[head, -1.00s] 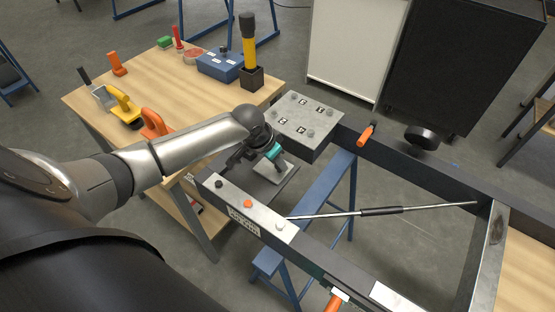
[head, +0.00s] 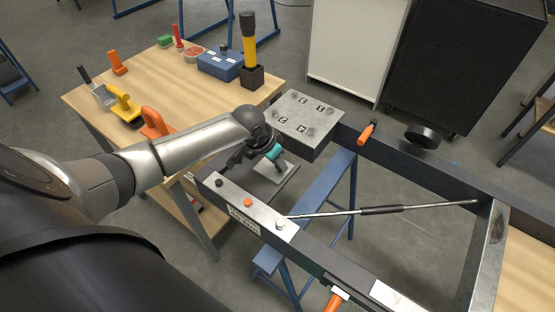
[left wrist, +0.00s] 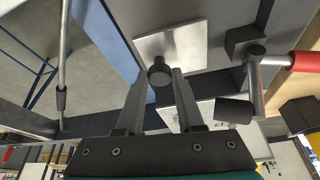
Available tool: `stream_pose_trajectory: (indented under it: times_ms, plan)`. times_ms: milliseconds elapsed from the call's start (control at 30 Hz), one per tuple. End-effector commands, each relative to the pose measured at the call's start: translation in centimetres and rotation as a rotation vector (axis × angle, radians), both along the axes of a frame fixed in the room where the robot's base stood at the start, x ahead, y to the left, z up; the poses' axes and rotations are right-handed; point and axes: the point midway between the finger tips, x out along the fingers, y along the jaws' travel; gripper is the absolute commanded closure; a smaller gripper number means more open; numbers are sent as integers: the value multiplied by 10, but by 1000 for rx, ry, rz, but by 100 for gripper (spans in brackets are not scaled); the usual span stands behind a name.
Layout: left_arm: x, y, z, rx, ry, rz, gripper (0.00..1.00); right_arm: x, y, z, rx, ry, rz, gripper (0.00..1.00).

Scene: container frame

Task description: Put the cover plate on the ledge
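The cover plate (left wrist: 178,45) is a thin, light grey square with a round black knob. In the head view the cover plate (head: 272,172) shows just below my left gripper (head: 277,157). In the left wrist view the tips of my left gripper (left wrist: 162,72) are on both sides of the knob, shut on it. The ledge (head: 244,184) looks like the dark flat surface inside the frame corner. The plate appears over it; I cannot tell whether they touch. My right gripper is not in view.
The dark frame (head: 340,268) runs along the front and right. A grey block with bolts (head: 306,118) stands at the frame corner. A strut (head: 382,210) crosses the opening. A wooden table (head: 160,70) with tools is at the left, a blue trestle (head: 325,200) below.

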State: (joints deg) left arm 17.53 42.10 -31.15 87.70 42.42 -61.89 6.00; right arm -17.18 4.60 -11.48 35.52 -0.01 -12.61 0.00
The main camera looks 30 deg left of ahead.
Motion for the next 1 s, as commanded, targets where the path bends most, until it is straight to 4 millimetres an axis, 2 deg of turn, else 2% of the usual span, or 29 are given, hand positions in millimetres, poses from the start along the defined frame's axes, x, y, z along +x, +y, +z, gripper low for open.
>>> stream_pose_trajectory:
  times_ms: [67,300,667,833,1000]
  plan:
    - [0,0,0,0,-1,0,56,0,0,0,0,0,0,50]
    - [0,0,0,0,0,0,29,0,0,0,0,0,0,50]
    - [-2,1,5,0,1,0,29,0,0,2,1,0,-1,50]
    - [-11,3,27,3,0,-1,29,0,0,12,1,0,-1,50]
    - [-23,7,61,2,-1,-2,29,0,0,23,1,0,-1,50]
